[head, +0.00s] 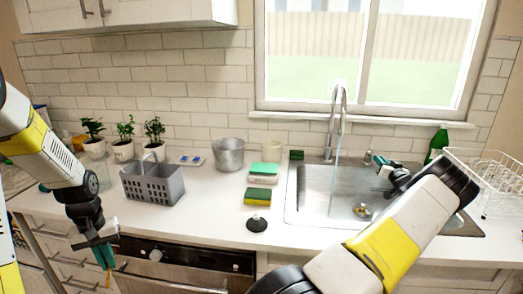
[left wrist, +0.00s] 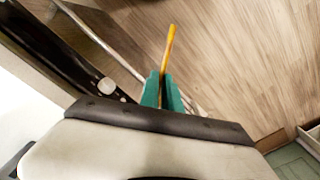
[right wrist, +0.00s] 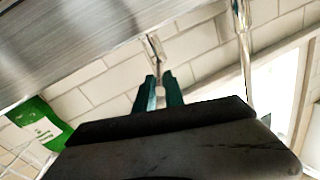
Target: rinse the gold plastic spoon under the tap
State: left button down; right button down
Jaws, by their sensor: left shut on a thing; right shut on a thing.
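My left gripper (head: 105,256) hangs low in front of the counter's left part, away from the sink. In the left wrist view it is shut on the gold spoon (left wrist: 170,46), whose thin gold length sticks out past the teal fingertips (left wrist: 163,90). The spoon's other end is hidden. The tap (head: 331,125) stands behind the sink (head: 300,205), and a thin pale stream of water (head: 336,165) falls from its spout. My right gripper (head: 381,163) is at the sink's back edge, shut on the chrome tap lever (right wrist: 154,45), which shows between its fingertips (right wrist: 158,92).
A grey caddy (head: 153,187), metal pot (head: 228,154), sponges (head: 262,175) and a black-based plug (head: 257,224) stand on the counter left of the sink. A green bottle (head: 437,144) and white dish rack (head: 490,180) are at right. The front counter strip is mostly clear.

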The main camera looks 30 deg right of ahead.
jog(key=c, duration=1.4)
grip_release()
jog(key=shift+c, duration=0.2)
jog(key=shift+s, duration=0.15)
jog(key=v, duration=1.1)
jog(key=shift+s, duration=0.4)
jog(key=shift+a, duration=0.15)
